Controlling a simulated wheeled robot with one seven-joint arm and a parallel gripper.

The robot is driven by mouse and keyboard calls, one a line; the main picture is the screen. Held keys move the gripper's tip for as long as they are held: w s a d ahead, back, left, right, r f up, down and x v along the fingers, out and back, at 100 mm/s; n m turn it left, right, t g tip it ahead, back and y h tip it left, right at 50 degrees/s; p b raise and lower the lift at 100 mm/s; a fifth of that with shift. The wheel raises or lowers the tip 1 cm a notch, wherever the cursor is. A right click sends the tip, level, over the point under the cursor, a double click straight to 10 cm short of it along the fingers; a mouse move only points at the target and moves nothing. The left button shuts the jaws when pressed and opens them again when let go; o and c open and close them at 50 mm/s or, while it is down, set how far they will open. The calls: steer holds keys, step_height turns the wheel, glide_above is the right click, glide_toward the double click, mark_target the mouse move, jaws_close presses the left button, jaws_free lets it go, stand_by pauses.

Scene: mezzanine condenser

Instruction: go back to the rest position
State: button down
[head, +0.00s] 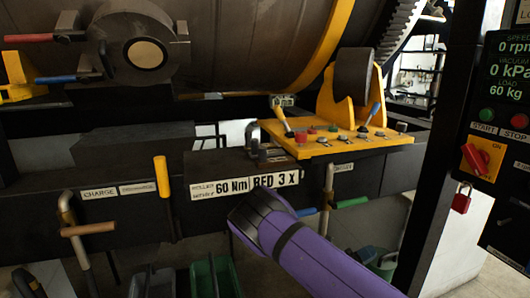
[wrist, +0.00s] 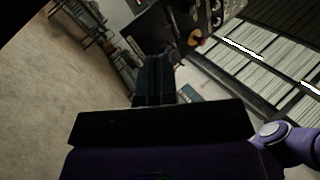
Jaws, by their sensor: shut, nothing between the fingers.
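My purple arm reaches up from the lower right in the head view. Its dark end, with my gripper (head: 246,203), is in front of the black machine beam, just below the white label plates. The fingertips are hard to make out there. In the wrist view my gripper (wrist: 156,62) shows as two dark fingers side by side, shut with nothing between them. They point out over the room, with pale floor to their left.
A yellow control panel (head: 340,138) with levers and knobs juts out above my gripper. A yellow handle (head: 161,176) and a brown-handled lever (head: 88,229) stand left. A black post and control cabinet (head: 492,120) with a red padlock (head: 461,200) stand right. Green bins (head: 215,277) sit below.

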steer(key=s+d+r+m+g+y, duration=0.2)
steer(key=s+r+m+g+y, duration=0.2)
steer(key=s+r+m+y, duration=0.5)
steer(key=s+d+r+m+g+y, duration=0.2)
steer(key=s+r+m+g+y, duration=0.2)
steer(key=r+m+y, duration=0.55)
steer(key=s+a+r+m+t+y, duration=0.2)
steer(key=s+r+m+t, duration=0.2)
steer(key=s+r+m, duration=0.4)
steer(key=s+a+r+m+t+y, duration=0.3)
steer(key=s+r+m+t, duration=0.2)
steer(key=s+r+m, duration=0.3)
steer(key=shift+s+r+t, duration=0.3)
steer(key=shift+s+r, duration=0.75)
steer(key=shift+s, duration=0.55)
steer(key=shift+y, duration=0.25)
